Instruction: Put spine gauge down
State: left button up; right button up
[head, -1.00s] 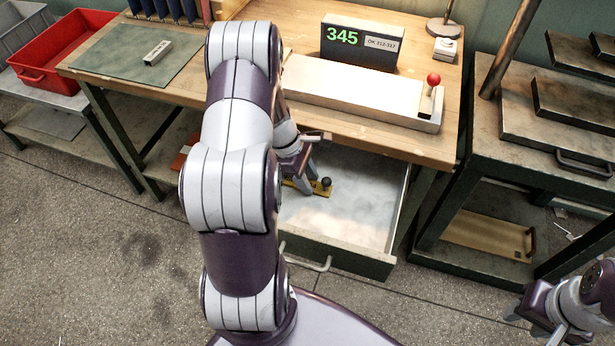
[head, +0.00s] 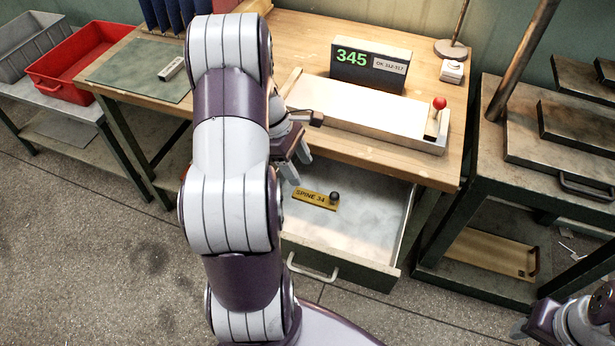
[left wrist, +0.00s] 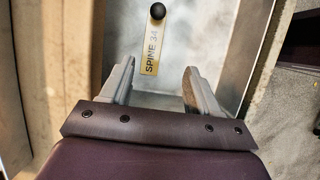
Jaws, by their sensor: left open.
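The spine gauge (head: 314,200) is a flat yellow-brass plate marked "SPINE 34" with a black ball knob. It lies in the open drawer (head: 375,225), on the drawer's pale floor. It also shows in the left wrist view (left wrist: 150,55), beyond the fingertips. My left gripper (head: 293,172) is open and empty, above and to the left of the gauge and apart from it. In the left wrist view its two fingers (left wrist: 157,78) stand apart with nothing between them. My right gripper (head: 522,328) is at the lower right edge, partly cut off; its jaws are unclear.
The bench (head: 370,155) above the drawer carries a display box (head: 370,67) reading 345 and a long pale device with a red knob (head: 439,103). A red bin (head: 80,62) stands at the left. A dark metal bench (head: 490,150) stands at the right.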

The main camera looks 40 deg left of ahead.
pick_arm(q)
jog(key=s+d+r+m+y, duration=0.2)
jog(key=s+d+m, duration=0.1)
jog(key=d+m, duration=0.6)
jog(key=s+d+r+m+y, duration=0.2)
jog(key=s+d+m, duration=0.1)
jog(key=d+m, duration=0.6)
jog(key=m, duration=0.4)
jog(key=shift+s+r, duration=0.35)
jog(key=shift+s, duration=0.05)
jog(key=shift+d, duration=0.1)
